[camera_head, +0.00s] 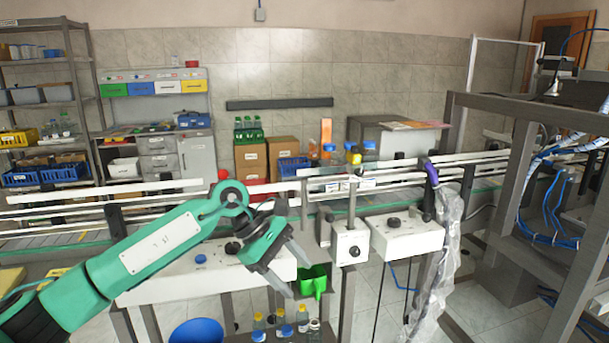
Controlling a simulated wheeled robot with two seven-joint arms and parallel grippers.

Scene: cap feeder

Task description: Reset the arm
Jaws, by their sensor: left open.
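My left arm comes in from the lower left in green. My left gripper (292,276) is open and empty, its two grey fingers pointing down and to the right. It hangs in front of the white machine panel (160,290), near that panel's right end. A green scoop-like container (314,281) is just right of the lower fingertip in the picture; I cannot tell how far behind it is. My right gripper is not in view.
A conveyor with white rails (420,171) runs across behind the arm. A control box (350,246) stands right of the gripper. Plastic-wrapped tubing (440,260) hangs farther right. Several bottles (281,322) and a blue bin (197,331) are below. A dark frame (520,150) stands right.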

